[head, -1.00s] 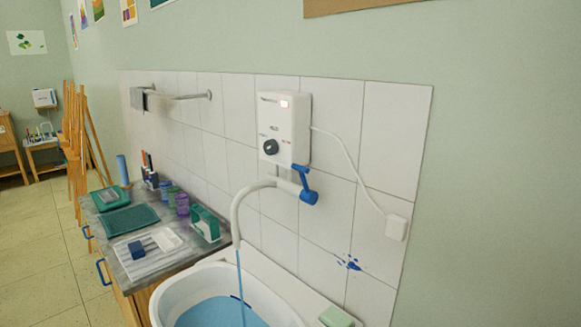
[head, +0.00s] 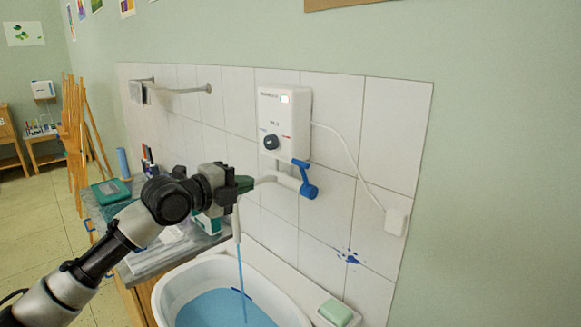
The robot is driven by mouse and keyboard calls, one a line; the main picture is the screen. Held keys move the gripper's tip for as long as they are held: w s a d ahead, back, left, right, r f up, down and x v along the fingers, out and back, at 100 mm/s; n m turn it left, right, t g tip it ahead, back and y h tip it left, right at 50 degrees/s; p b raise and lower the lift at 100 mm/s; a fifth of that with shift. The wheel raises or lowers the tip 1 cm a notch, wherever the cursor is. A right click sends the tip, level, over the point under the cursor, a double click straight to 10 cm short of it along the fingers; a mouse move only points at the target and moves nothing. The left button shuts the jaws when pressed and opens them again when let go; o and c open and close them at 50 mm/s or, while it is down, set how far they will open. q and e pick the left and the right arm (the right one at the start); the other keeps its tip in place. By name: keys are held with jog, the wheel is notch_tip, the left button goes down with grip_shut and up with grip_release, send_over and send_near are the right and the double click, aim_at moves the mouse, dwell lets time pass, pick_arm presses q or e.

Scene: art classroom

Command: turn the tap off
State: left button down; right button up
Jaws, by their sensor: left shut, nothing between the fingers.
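The tap has a blue lever handle (head: 307,180) at the right end of a pale spout (head: 266,181), below a white wall heater (head: 284,122). A thin blue stream of water (head: 241,270) falls from the spout into a white basin (head: 164,290) holding blue water. My left gripper (head: 245,184) is shut and empty, with its fingertips in front of the spout, left of the blue handle. It hides part of the spout's bend; I cannot tell whether it touches it. My right gripper is not in view.
A green soap bar (head: 336,312) lies at the basin's right. A grey counter (head: 150,266) with trays and jars stands to the left, partly behind my left arm. A white cable runs from the heater to a wall socket (head: 395,222).

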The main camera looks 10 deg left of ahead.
pick_arm(q)
jog(key=p, duration=0.6)
send_near(305, 179)
jog(key=w+d+r, duration=0.3)
jog(key=w, duration=0.2)
jog(key=shift+s+a, duration=0.2)
jog(key=shift+f, duration=0.1)
